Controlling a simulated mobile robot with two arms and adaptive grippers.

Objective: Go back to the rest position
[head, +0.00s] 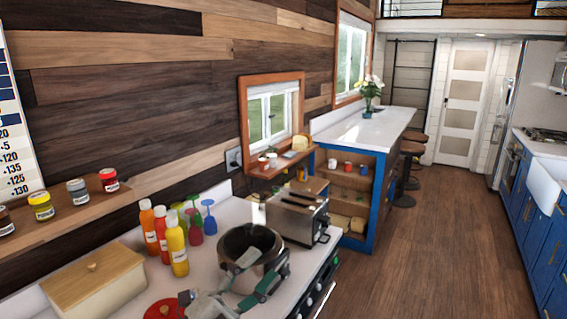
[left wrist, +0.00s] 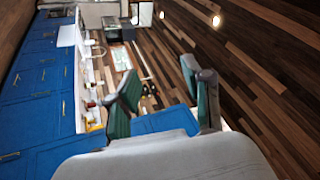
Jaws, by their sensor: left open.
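My left gripper (head: 258,272) is at the bottom of the head view, in front of the dark pot (head: 282,268) on the white counter. It overlaps the pot in the picture; whether it touches the pot I cannot tell. In the left wrist view its two green-padded fingers (left wrist: 166,98) are spread apart with nothing held between them. My right gripper is in neither view.
The counter (head: 232,207) also carries a toaster (head: 298,218), sauce bottles (head: 176,250), coloured glasses (head: 209,220), a wooden-lidded box (head: 95,282) and a red lid (head: 163,312). A wall shelf (head: 75,222) holds jars. Open wooden floor (head: 400,265) lies to the right.

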